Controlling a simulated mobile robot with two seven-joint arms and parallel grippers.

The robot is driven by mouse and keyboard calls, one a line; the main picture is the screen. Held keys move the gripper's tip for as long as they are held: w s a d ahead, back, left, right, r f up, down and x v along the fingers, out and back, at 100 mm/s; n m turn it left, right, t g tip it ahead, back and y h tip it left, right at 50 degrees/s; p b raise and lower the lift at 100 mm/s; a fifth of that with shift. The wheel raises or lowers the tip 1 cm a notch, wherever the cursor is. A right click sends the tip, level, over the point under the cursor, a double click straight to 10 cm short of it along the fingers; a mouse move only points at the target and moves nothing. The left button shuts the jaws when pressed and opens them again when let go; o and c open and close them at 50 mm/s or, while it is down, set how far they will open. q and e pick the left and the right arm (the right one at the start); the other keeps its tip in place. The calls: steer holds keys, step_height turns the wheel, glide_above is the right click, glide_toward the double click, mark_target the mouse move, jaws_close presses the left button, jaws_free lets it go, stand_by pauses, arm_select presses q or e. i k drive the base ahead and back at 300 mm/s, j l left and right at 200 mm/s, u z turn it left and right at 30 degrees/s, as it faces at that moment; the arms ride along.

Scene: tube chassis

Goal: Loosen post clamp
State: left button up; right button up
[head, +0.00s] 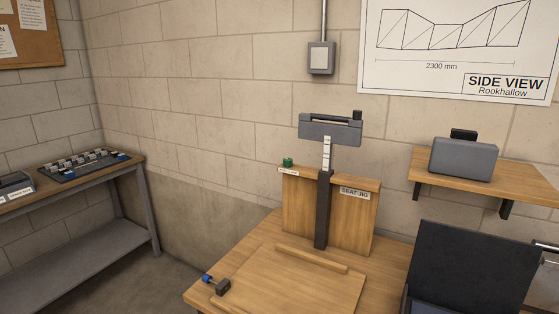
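A dark post (323,210) stands upright at the wooden seat jig (356,224), whose label reads "SEAT JIG". A pale, marked strip (326,154) shows above the dark post, under a grey head piece (330,131). A small green knob or lever (287,162) sits on the jig's top left, above a small label too small to read. A blue-ended dark clamp-like piece (220,287) is at the bench's front left edge. I cannot tell which of these is the post clamp. Neither of my grippers is in view.
The wooden bench (250,246) carries a raised board with a wooden strip (310,259). An open dark lid (470,268) stands at the right. A grey case (463,159) is on a wall shelf. A side table (110,171) with a tray is at left.

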mark_target(288, 162)
steer(key=i+j+z, duration=0.1)
steer(key=j, duration=0.55)
steer(key=i+j+z, duration=0.1)
steer(key=j, duration=0.55)
steer(key=i+j+z, duration=0.15)
steer(key=j, duration=0.55)
steer(key=i+j+z, duration=0.1)
steer(key=j, duration=0.55)
steer(key=i+j+z, duration=0.1)
steer(key=j, duration=0.35)
steer(key=i+j+z, duration=0.1)
steer(key=j, duration=0.35)
steer(key=i+j, duration=0.15)
steer(key=j, duration=0.15)
steer(key=i+j+z, duration=0.15)
steer(key=i+j, duration=0.15)
steer(key=j, duration=0.25)
